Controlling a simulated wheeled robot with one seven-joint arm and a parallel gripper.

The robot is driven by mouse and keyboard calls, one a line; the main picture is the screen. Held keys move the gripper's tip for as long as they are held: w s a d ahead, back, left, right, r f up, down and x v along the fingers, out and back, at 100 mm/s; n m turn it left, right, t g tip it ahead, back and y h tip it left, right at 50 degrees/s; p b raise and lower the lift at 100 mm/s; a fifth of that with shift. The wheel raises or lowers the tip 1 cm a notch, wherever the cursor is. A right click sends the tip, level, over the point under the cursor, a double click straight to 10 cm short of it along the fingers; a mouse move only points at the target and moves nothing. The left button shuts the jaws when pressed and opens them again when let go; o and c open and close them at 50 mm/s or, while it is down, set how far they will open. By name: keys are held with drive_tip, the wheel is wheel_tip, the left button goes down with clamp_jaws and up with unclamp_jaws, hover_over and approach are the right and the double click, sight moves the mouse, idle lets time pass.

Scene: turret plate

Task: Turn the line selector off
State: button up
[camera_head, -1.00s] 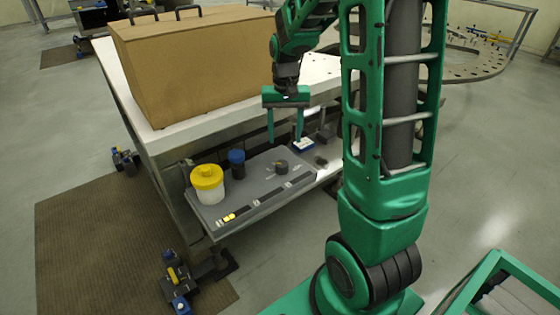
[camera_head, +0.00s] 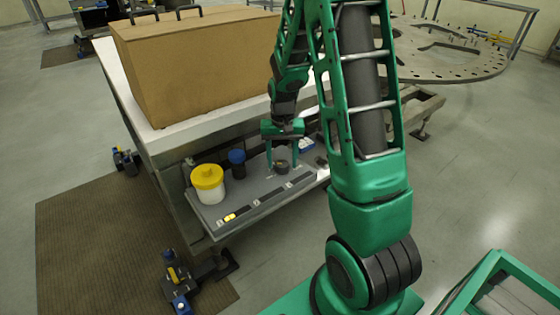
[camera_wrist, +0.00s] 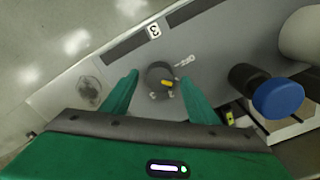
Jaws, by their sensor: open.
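In the head view the knob (camera_head: 281,166) sits toward the right part of the panel. My gripper (camera_head: 282,168) is over the panel at the knob. In the wrist view my gripper (camera_wrist: 162,85) is open, with one green finger on each side of the knob and a visible gap to each.
A white jar with a yellow lid (camera_head: 207,182) and a dark jar with a blue lid (camera_head: 237,163) stand left of the knob. A blue and white item (camera_head: 307,145) lies behind it. A large brown box (camera_head: 195,65) rests on the table above.

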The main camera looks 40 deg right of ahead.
drive_tip(key=shift+f, duration=0.1)
drive_tip(key=c, duration=1)
drive_tip(key=shift+a, duration=0.15)
drive_tip(key=shift+c, duration=0.2)
drive_tip(key=shift+n, duration=0.3)
drive_tip(key=n, duration=0.4)
drive_tip(key=shift+n, duration=2.1)
